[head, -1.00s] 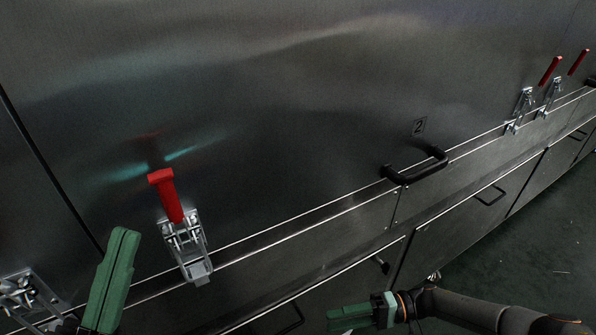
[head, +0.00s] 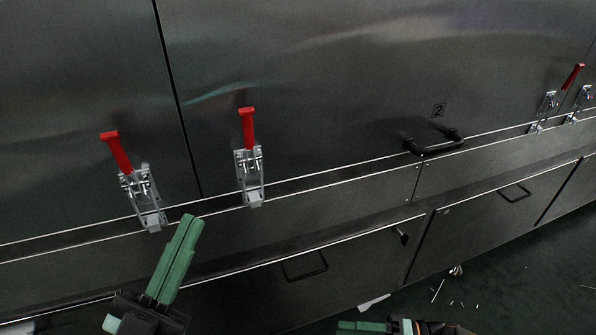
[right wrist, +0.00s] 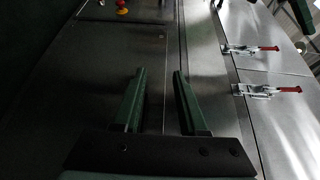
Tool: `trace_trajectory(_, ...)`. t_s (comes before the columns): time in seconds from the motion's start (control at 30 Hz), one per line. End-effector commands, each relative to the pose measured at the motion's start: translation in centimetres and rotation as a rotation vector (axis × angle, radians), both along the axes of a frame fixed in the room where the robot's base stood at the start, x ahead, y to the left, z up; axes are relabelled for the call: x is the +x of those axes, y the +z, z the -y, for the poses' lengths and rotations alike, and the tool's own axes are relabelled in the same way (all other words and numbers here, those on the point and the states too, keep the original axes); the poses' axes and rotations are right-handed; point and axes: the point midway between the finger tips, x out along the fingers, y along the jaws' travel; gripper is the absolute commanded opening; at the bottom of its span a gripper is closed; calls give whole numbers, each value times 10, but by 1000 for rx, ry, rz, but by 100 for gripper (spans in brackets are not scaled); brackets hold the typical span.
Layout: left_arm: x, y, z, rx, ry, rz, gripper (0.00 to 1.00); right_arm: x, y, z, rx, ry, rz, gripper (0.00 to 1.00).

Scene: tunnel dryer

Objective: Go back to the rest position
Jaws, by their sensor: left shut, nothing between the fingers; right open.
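My left gripper (head: 176,258) has green fingers and shows at the lower left of the head view. It is shut with nothing between the fingers, in front of the dryer's lower panels and apart from the latches. My right gripper (head: 362,327) shows only in part at the bottom edge of the head view. In the right wrist view its two green fingers (right wrist: 158,85) stand apart, open and empty, before the metal panels.
Two red-handled toggle latches (head: 118,152) (head: 247,130) sit left on the dryer front, handles up. More latches (head: 572,77) sit at far right. A black handle (head: 436,146) is by the number 2 label (head: 438,110). Dark floor (head: 480,285) lies lower right.

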Motion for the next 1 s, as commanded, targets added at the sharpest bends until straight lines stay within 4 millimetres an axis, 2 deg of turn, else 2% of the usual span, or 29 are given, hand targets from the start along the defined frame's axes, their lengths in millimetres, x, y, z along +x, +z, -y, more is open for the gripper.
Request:
trace_trajectory(0.03,10,8,-2,2,15,-62,0,-3,24,-17,14,-49,64,42)
trace_trajectory(0.2,36,-13,-9,9,61,-286,0,-3,68,-61,-17,-250,297,42)
trace_trajectory(0.3,46,-30,-14,13,91,-437,0,-2,97,-76,-91,-387,423,42)
trace_trajectory(0.43,51,-57,-21,18,126,-635,0,-1,131,-80,-259,-545,552,42)
trace_trajectory(0.57,44,-85,-27,26,159,-836,0,-5,159,-66,-492,-648,638,42)
trace_trajectory(0.67,32,-106,-32,31,182,-989,0,-14,176,-45,-701,-674,675,42)
trace_trajectory(0.8,6,-132,-36,37,210,-1196,0,-40,193,-6,-995,-620,692,42)
trace_trajectory(1.0,-30,-159,-40,42,231,-1403,0,-82,205,41,-1276,-455,684,42)
